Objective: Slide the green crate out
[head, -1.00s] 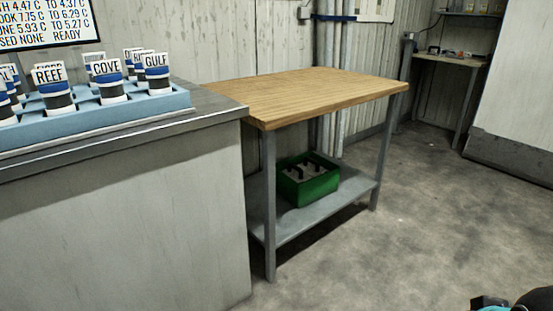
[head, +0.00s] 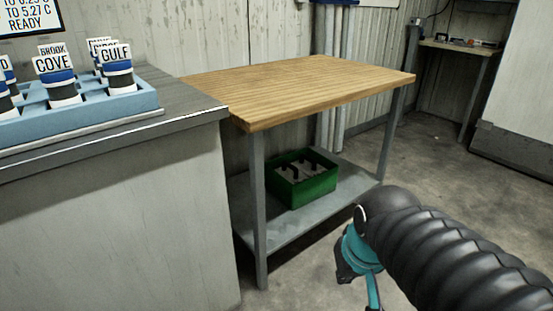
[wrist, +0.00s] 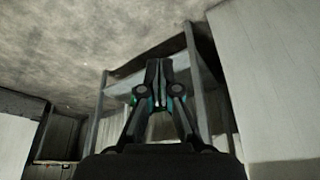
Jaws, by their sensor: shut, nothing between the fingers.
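The green crate (head: 318,187) sits on the grey lower shelf (head: 252,235) of the wood-topped table in the head view. It is open-topped, with dark upright pieces and pale contents inside. My arm reaches in from the lower right of the head view, and its end is in front of and to the right of the shelf, apart from the crate. In the wrist view my gripper (wrist: 158,65) is shut and empty, with the table frame behind it. A small patch of green beside the fingers (wrist: 134,100) may be the crate, mostly hidden.
The wooden tabletop (head: 300,85) is bare and overhangs the shelf. Table legs (head: 258,210) stand at the shelf corners. A grey counter (head: 110,230) at left holds a blue rack (head: 75,118) of labelled cups. The floor to the right (head: 440,160) is clear.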

